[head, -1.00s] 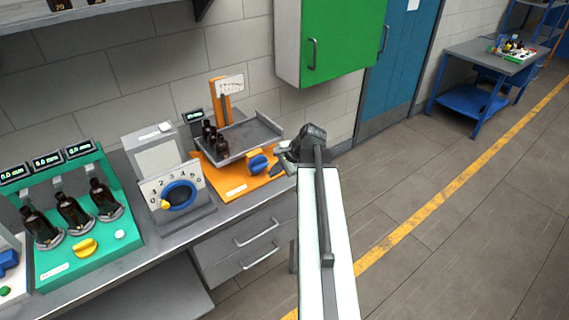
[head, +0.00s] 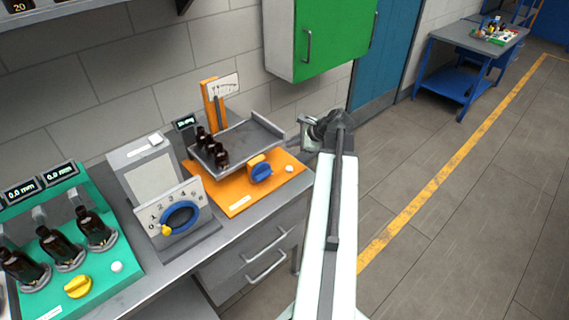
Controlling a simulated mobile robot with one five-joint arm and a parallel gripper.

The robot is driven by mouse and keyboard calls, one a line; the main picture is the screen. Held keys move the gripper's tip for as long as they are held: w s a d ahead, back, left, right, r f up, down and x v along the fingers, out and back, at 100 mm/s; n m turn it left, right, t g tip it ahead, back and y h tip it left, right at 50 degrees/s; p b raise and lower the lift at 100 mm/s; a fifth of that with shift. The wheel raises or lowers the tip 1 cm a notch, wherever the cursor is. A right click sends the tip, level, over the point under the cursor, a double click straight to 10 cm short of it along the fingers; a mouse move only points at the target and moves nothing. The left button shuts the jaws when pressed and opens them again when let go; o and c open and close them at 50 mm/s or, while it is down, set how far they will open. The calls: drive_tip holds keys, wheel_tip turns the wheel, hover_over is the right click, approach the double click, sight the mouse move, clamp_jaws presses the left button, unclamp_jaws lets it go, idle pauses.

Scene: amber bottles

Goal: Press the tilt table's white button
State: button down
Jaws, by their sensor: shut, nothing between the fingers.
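The tilt table stands on the bench on an orange base (head: 238,199). Its grey tray (head: 245,140) is tilted and holds several amber bottles (head: 211,148) at its left end. A blue knob (head: 261,173) sits at the front of the base. The white button (head: 289,168) is on the base's right part, right of the knob, and shows clear of the arm. My gripper (head: 304,130) is shut and empty, above and slightly right of the button, near the tray's right end. It appears apart from the button.
A grey device with a blue dial (head: 180,216) stands left of the tilt table. A green station (head: 92,270) with bottles is further left. A green cabinet (head: 315,40) hangs above. The floor to the right is open.

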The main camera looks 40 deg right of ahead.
sight(291, 169)
drive_tip(key=shift+r, duration=0.1)
wheel_tip(291, 169, down, 9)
drive_tip(key=b, duration=0.9)
idle(1.8)
drive_tip(key=shift+f+b, duration=0.3)
drive_tip(key=shift+f, duration=0.05)
drive_tip(key=shift+s+f+b, duration=0.1)
drive_tip(key=shift+f+b, duration=0.4)
idle(0.4)
drive_tip(key=shift+r, duration=0.15)
drive_tip(key=shift+r+p, duration=0.8)
drive_tip(key=shift+p, duration=0.15)
